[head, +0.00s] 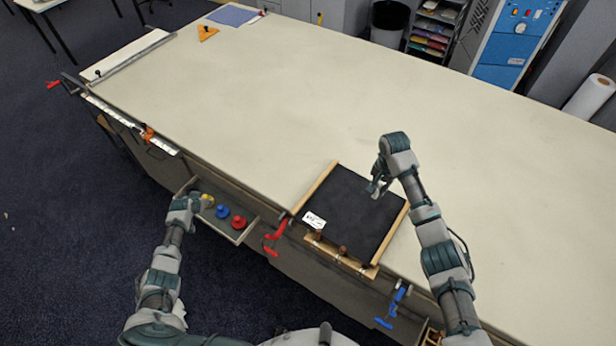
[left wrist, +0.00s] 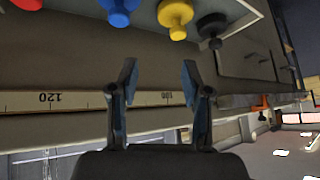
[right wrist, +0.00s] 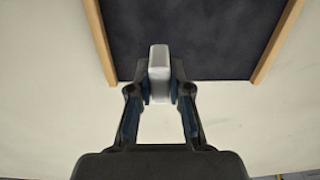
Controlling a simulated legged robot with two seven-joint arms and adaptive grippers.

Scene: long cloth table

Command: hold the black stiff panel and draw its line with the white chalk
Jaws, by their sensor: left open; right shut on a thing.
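The black panel (head: 350,208) lies flat on the table between two light wooden strips; its far end also shows in the right wrist view (right wrist: 205,40). A white label with dark marks (head: 314,219) lies at its near left corner. I can make out no chalk line on it. My right gripper (head: 375,189) is over the panel's far right part, shut on the white chalk (right wrist: 159,72), a pale block between the fingertips. Whether the chalk touches the panel is unclear. My left gripper (head: 196,202) is open and empty, beside the open drawer, away from the panel; its fingers show apart in the left wrist view (left wrist: 159,85).
The open drawer (head: 246,233) holds red, blue, yellow and black knobbed pieces. A wooden rack with brown knobs (head: 341,252) is at the panel's near edge. Red (head: 276,236) and blue (head: 395,305) clamps hang at the table edge. The long table (head: 270,110) is mostly clear beyond.

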